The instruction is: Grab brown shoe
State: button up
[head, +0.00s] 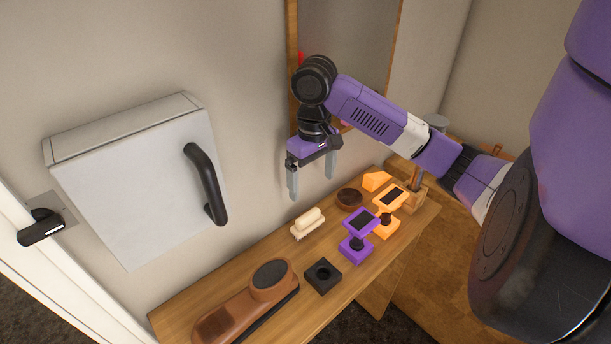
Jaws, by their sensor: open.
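The brown shoe (235,311) lies on the near left end of a narrow wooden shelf (172,318). It has a dark oval opening at its upper right end. My gripper (313,186) is open and empty, with its two grey fingers pointing down. It hangs in the air near the wall, above and to the right of the shoe in the picture, well apart from it.
A cream brush (308,222) and a black block with a round hole (323,276) lie near the shoe. Purple (355,249) and orange (384,228) stands and a round brown tin (349,199) are farther right. A white wall box (135,180) with a black handle (206,184) juts out at left.

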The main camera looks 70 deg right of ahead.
aim_at(274, 283)
jog(key=k+j, duration=0.2)
jog(key=j, duration=0.2)
jog(key=k+j, duration=0.2)
jog(key=j, duration=0.2)
jog(key=k+j, duration=0.2)
jog(key=j, duration=0.25)
